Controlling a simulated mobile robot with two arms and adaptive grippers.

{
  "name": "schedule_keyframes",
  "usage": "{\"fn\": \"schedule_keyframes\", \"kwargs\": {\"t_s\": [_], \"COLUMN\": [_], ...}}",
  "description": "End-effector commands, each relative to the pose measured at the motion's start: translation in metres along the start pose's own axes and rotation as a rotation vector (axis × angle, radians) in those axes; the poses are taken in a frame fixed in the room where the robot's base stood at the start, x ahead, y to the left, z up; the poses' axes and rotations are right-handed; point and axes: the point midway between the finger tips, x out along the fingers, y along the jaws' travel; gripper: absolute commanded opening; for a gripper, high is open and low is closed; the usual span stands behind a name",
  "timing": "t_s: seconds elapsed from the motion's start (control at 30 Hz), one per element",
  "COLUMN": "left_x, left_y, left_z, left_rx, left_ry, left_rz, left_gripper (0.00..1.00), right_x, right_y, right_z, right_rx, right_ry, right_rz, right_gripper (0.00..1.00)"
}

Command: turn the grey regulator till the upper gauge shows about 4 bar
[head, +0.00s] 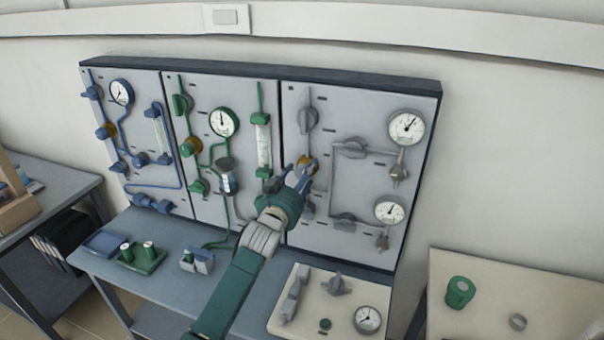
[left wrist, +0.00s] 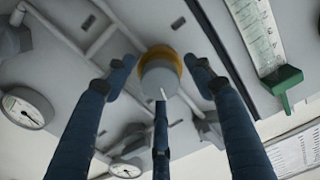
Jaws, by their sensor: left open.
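The grey regulator (head: 307,163) with its yellow-orange collar is on the right-hand grey panel, partly hidden behind my gripper in the head view. In the left wrist view its round grey knob (left wrist: 159,80), with a white mark, faces me between the fingers. My left gripper (head: 296,177) is open around the knob, its blue fingers apart; I see gaps beside the knob and cannot tell whether any finger touches it. The upper gauge (head: 407,127) is at the panel's top right; its needle points up and right, but its numbers are too small to read. My right gripper is out of view.
The lower gauge (head: 389,211) and several grey valves share the panel. A green flow meter (head: 263,144) stands just left of it. Below, a cream board (head: 304,328) with loose fittings lies on the blue-grey bench. A side table (head: 560,290) stands right.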

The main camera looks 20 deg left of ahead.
Motion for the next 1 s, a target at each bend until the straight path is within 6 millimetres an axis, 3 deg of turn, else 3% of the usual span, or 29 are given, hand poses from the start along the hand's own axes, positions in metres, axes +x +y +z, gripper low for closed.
{"fn": "schedule_keyframes", "kwargs": {"t_s": [0.2, 0.43, 0.57, 0.8, 1.0], "left_x": [0.0001, 0.0000, 0.0000, 0.0001, 0.0002], "left_y": [0.0003, 0.0002, 0.0001, -0.0001, -0.0002], "left_z": [0.0001, 0.0001, -0.0001, -0.0001, -0.0002], "left_rx": [0.000, 0.000, 0.027, 0.275, 0.276], "left_ry": [0.000, 0.000, 0.000, 0.001, 0.001], "left_rz": [0.000, 0.000, 0.000, 0.000, -0.001], "left_gripper": [0.54, 0.09, 0.09, 0.09, 0.09], "right_x": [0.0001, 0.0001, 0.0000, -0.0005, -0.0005], "right_y": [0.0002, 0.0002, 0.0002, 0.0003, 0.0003], "right_z": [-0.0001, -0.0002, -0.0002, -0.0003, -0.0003], "right_rx": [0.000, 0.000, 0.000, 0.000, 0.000], "right_ry": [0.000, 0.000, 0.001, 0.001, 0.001], "right_rz": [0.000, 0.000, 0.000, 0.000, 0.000], "right_gripper": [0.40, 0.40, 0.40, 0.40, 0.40]}}
